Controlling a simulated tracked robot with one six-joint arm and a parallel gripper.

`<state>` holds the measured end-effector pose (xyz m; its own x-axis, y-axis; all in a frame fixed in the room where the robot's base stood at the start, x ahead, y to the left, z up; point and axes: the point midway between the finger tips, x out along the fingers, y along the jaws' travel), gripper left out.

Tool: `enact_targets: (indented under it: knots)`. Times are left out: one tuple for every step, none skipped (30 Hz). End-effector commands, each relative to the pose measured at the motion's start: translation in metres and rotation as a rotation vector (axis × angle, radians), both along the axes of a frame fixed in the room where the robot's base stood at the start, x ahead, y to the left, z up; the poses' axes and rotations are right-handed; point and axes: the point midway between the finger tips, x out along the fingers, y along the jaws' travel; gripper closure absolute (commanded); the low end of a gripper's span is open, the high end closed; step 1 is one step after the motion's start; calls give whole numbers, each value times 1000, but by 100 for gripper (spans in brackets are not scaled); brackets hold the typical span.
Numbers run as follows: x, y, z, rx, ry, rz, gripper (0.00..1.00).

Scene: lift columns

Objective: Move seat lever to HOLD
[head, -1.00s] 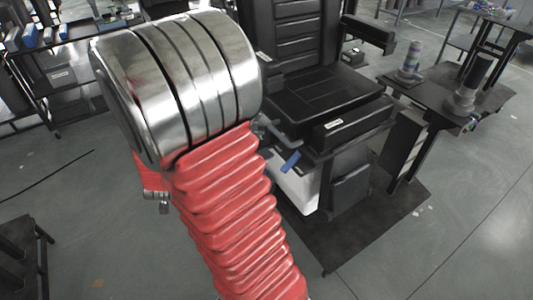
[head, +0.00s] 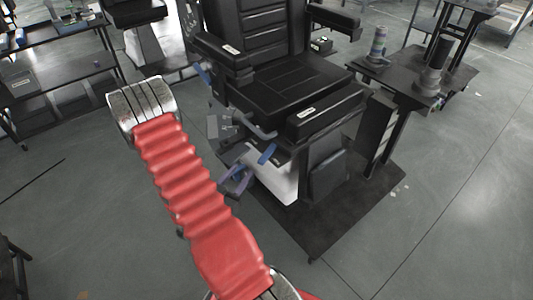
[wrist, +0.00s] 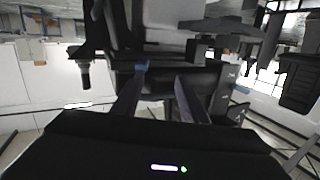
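The black seat (head: 275,85) stands in the middle of the head view. A lever with a blue handle (head: 267,153) sticks out below its front edge, beside a grey bent bar. A second blue handle (head: 203,73) shows by the left armrest. In the wrist view my gripper (wrist: 160,88) is open, its two dark fingers apart with nothing between them. A small blue end (wrist: 141,66) shows beyond the left finger's tip; I cannot tell which handle it is. In the head view my red-sleeved arm covers part of the area left of the seat, and the fingers are not clear there.
A dark side table (head: 405,80) with upright cylinders stands right of the seat. A black floor plate (head: 350,215) lies under the seat. A shelf rack (head: 60,65) stands at the back left. The floor at front right is clear.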

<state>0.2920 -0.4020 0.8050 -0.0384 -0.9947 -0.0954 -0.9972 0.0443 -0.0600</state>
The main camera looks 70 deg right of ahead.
Motion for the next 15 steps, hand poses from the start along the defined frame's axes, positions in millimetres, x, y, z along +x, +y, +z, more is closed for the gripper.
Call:
enact_targets:
  knots:
    - [-11,-1,-3,-25,23,-21,60]
    - [-16,-1,-3,-40,35,-30,60]
    - [-21,-1,-2,-58,45,-39,60]
    - [-24,0,-2,-67,53,-45,60]
    - [-27,0,-2,-77,59,-50,60]
    - [-29,0,-2,-85,64,-54,60]
    - [-30,0,-1,-89,66,-56,60]
    - [-31,0,-1,-92,68,-57,60]
    - [-31,0,-1,-94,68,-57,60]
    - [-31,0,-1,-95,68,-57,60]
    - [-31,0,-1,-94,68,-57,60]
    - [-31,0,-1,-94,68,-57,60]
    - [-31,0,-1,-94,67,-57,60]
    - [-31,0,-1,-93,67,-56,60]
    - [-31,0,-1,-93,67,-56,60]
